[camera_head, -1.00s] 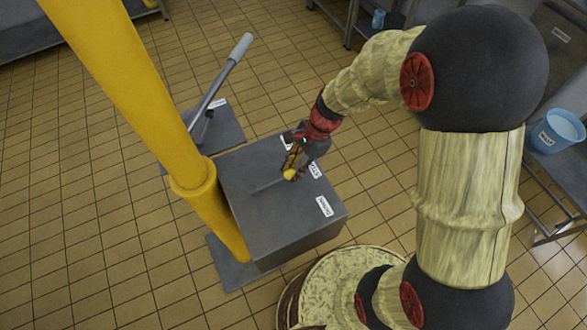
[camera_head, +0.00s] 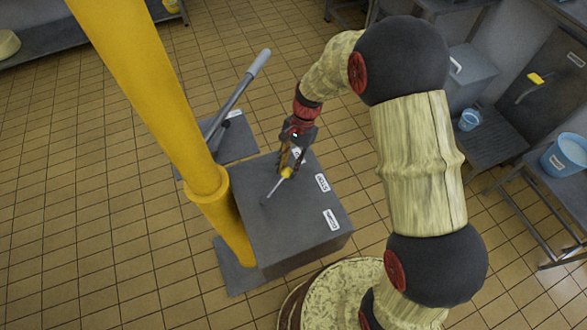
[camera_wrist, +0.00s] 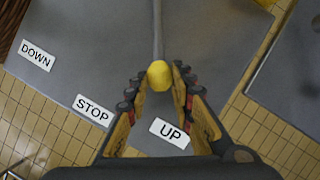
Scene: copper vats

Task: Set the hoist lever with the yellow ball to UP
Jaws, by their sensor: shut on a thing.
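The hoist lever is a thin grey rod with a yellow ball (camera_head: 286,172) at its end, on top of a grey box (camera_head: 285,235). My gripper (camera_head: 288,168) is shut on the yellow ball, above the box's far part. In the wrist view the ball (camera_wrist: 160,74) sits between the fingertips of my gripper (camera_wrist: 159,84), and the rod (camera_wrist: 158,30) runs away from it. The UP label (camera_wrist: 170,133) lies just below the ball in that view. The STOP label (camera_wrist: 93,109) and DOWN label (camera_wrist: 36,55) are to the left. My gripper partly covers the UP label in the head view.
A yellow post (camera_head: 150,100) stands left of the box. Behind it is a larger grey lever (camera_head: 240,90) on a floor plate. Blue buckets (camera_head: 565,155) and tables are at the right. Tiled floor (camera_head: 90,240) is open at the left.

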